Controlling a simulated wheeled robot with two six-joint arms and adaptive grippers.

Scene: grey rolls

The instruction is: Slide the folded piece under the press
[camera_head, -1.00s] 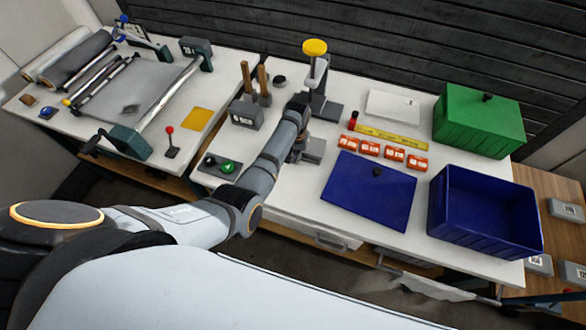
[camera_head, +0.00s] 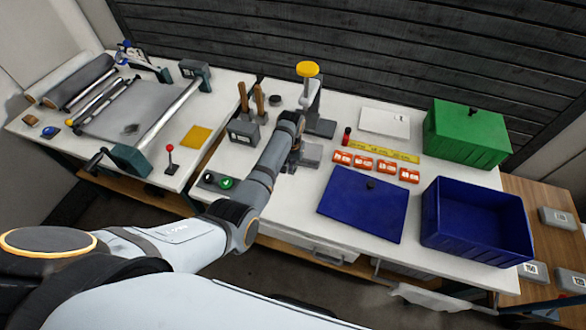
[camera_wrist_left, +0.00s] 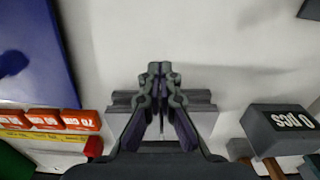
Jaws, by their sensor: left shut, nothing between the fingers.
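The press (camera_head: 307,68) has a yellow round knob on top of a grey upright and stands toward the back of the white table. A grey plate (camera_head: 312,153) lies in front of it, beside my gripper. My left gripper (camera_head: 290,168) is low over the table in front of the press, partly covered by its own arm. In the left wrist view its fingertips (camera_wrist_left: 160,70) are together with nothing between them, over bare white tabletop. A grey block (camera_wrist_left: 200,112) shows behind the fingers. I cannot make out a folded piece. My right gripper is not in view.
To the right are orange labelled pieces (camera_head: 364,162), a blue lid (camera_head: 363,212), a blue bin (camera_head: 478,225) and a green box (camera_head: 467,135).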

